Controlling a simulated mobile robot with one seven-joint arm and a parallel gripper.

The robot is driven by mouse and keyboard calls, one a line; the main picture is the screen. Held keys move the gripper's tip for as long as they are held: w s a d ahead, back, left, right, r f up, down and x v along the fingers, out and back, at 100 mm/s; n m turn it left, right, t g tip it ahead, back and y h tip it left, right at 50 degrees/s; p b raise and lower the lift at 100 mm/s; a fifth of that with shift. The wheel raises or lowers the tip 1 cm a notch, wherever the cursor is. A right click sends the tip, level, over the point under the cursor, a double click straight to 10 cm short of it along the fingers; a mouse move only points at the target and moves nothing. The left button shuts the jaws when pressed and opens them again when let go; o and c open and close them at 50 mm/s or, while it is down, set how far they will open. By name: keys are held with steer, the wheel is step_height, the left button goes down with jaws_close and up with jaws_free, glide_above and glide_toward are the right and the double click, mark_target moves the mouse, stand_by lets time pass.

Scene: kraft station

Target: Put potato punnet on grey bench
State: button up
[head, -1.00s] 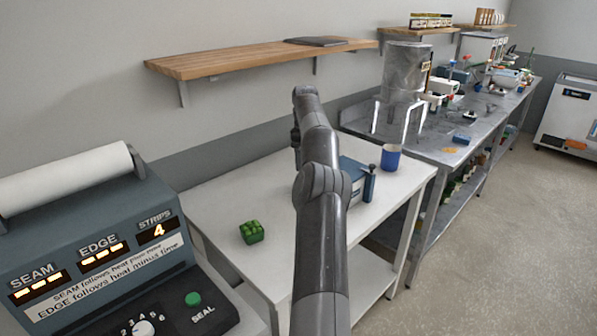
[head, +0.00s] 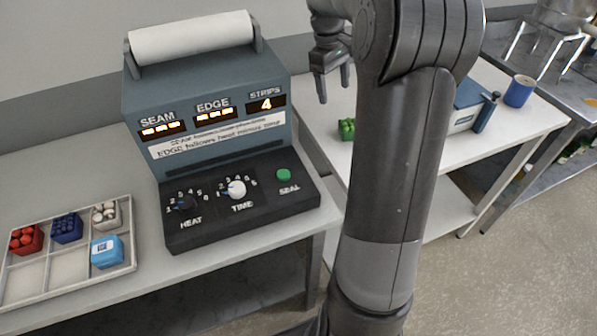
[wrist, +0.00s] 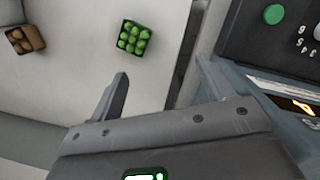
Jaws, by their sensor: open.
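A brown punnet of round brown potatoes (wrist: 25,40) sits at the upper left of the wrist view on the white table (wrist: 75,75). I cannot make it out in the head view, where my arm covers part of that table. My gripper (head: 333,90) hangs over the white table near its left edge, fingers down. In the wrist view my gripper (wrist: 163,75) is open and empty, with the potato punnet well to the left of its fingers. Two benches look grey: the pale one (head: 60,175) under the sealer and the metal one (head: 505,45) at the right.
A green-filled punnet (head: 346,128) stands near my gripper. The sealer (head: 215,110) stands left of it, on the pale bench. A compartment tray (head: 75,290) with several punnets lies at the left. A blue-grey box (head: 465,110) and blue cup (head: 519,90) are at the right.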

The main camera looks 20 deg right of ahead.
steer(key=s+a+r+m+t, duration=0.1)
steer(key=s+a+m+t, duration=0.1)
steer(key=s+a, duration=0.8)
steer(key=s+a+r+m+t+y, duration=0.1)
steer(key=s+a+t, duration=0.4)
steer(key=s+a, duration=0.5)
steer(key=s+r+m, duration=0.1)
steer(key=s, duration=0.4)
steer(key=shift+s+r+m, duration=0.2)
steer(key=shift+m, duration=0.2)
steer(key=shift+o, duration=0.5)
steer(key=shift+s+a+f, duration=0.15)
steer(key=shift+s+a, duration=0.05)
steer(key=shift+s, duration=0.3)
steer(key=shift+w, duration=0.1)
